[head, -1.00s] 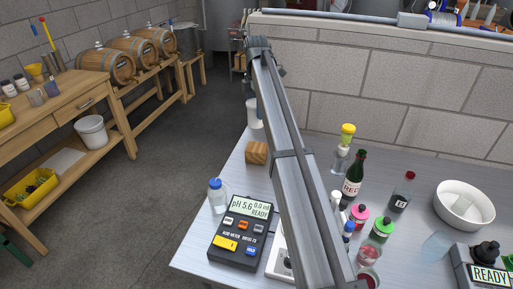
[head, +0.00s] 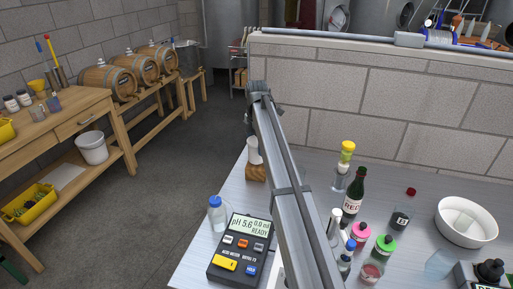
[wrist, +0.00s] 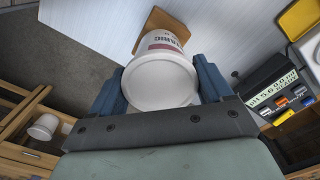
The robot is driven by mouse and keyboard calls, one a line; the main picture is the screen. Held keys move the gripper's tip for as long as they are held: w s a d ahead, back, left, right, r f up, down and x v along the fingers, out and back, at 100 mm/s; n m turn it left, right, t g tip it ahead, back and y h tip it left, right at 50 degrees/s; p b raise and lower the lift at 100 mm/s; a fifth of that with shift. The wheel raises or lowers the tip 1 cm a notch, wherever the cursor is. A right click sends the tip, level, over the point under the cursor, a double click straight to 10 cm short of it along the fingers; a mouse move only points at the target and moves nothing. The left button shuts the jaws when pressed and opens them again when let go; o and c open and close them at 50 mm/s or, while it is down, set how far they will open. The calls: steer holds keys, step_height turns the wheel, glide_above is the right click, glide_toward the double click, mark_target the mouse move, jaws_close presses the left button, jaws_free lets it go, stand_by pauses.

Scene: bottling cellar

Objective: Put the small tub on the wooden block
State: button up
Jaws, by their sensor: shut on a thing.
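The small white tub (wrist: 160,82) with a printed label is held between the two blue fingers of my gripper (wrist: 160,88) in the wrist view. Its round white end faces the camera. The wooden block (wrist: 158,18) shows just beyond the tub, partly hidden by it. In the head view the tub (head: 253,150) is upright, directly above the wooden block (head: 256,173), its lower end meeting the block's top edge in the picture. I cannot tell whether they touch. My arm hides the gripper there.
A meter (head: 240,247) and a blue-capped bottle (head: 217,213) stand in front of the block. Several bottles, including a dark green one (head: 354,193), and a white bowl (head: 466,222) are to the right. A low block wall (head: 400,95) rises behind the table.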

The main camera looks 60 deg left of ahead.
steer(key=shift+f, duration=0.9)
steer(key=shift+f, duration=0.1)
steer(key=o, duration=1.2)
step_height(320, 180, up, 12)
steer(key=shift+r, duration=0.1)
